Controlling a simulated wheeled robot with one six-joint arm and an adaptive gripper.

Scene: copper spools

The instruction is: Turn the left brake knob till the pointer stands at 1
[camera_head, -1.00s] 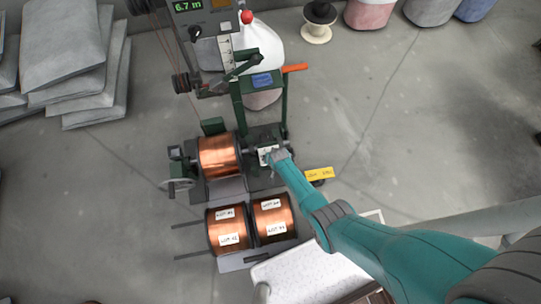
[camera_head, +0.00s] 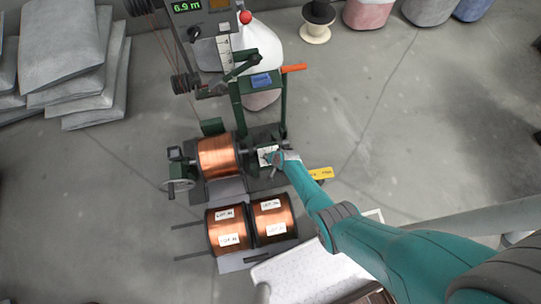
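A small white dial plate (camera_head: 266,152) with dark marks stands on the green machine, just right of the mounted copper spool (camera_head: 218,156). My gripper (camera_head: 274,158) is at this plate, at the end of my teal arm, and covers part of it. The brake knob and its pointer cannot be made out; the gripper seems to hide that spot, and which number the pointer stands at does not show. Whether the fingers are open or shut, or touch a knob, is too small to tell. A digital display (camera_head: 187,6) at the top reads about 6.9 m.
A yellow tag (camera_head: 320,173) lies right of the gripper. Two labelled copper spools (camera_head: 228,230) rest below on a rack. A handwheel (camera_head: 178,186) sits at the left, an orange-handled lever (camera_head: 294,68) above. A white perforated surface (camera_head: 310,272) is below my arm.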

